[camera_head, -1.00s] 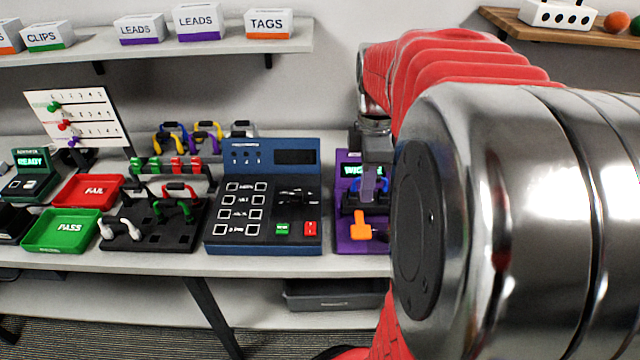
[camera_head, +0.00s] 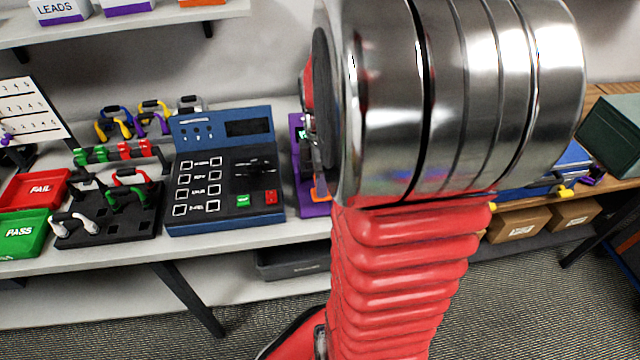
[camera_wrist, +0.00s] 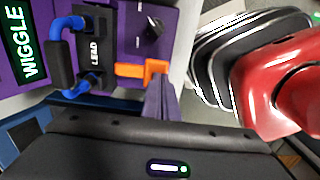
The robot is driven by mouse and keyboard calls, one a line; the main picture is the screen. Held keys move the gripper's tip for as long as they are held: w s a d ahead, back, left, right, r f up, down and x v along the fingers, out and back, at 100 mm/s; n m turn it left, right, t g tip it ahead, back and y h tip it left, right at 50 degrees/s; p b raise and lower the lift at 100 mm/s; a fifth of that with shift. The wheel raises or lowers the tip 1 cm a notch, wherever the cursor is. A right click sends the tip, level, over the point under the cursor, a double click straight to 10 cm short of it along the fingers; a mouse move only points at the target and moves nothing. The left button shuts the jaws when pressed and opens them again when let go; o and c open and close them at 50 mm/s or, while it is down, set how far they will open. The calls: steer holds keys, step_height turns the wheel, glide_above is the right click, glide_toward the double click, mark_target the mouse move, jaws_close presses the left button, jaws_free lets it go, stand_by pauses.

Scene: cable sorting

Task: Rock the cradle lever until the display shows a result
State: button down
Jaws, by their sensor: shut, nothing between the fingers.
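The purple wiggle station (camera_head: 314,209) stands on the bench, mostly hidden behind my arm in the head view. The wrist view shows its purple face (camera_wrist: 182,22) and its display (camera_wrist: 28,45), reading "WIGGLE" in green. A blue lead (camera_wrist: 61,24) with a dark grip sits in the black cradle (camera_wrist: 94,24) marked "LEAD". The orange cradle lever (camera_wrist: 143,71) sticks out beside the cradle; a bit of it shows in the head view (camera_head: 320,194). My gripper (camera_wrist: 160,92) is shut and empty, its purple fingertips close against the lever's end. Contact is unclear.
A blue tester (camera_head: 225,170) with buttons stands left of the station. Further left are a black cable holder (camera_head: 85,236), a red FAIL tray (camera_head: 38,200) and a green PASS tray (camera_head: 20,248). A grey bin (camera_head: 290,262) is under the bench.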

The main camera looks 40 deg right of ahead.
steer(key=shift+s+a+f, duration=0.15)
steer(key=shift+s+f, duration=0.05)
steer(key=shift+f, duration=0.4)
steer(key=shift+s+a+f, duration=0.1)
steer(key=shift+s+f, duration=0.15)
steer(key=shift+f, duration=0.3)
steer(key=shift+s+a+f, duration=0.15)
steer(key=shift+s+f, duration=0.05)
steer(key=shift+f, duration=0.4)
steer(key=shift+r, duration=0.55)
step_height(320, 180, up, 13)
steer(key=s+a, duration=0.1)
steer(key=s, duration=0.1)
steer(key=shift+a, duration=0.3)
steer(key=shift+s+r+m, duration=0.1)
steer(key=shift+m, duration=0.2)
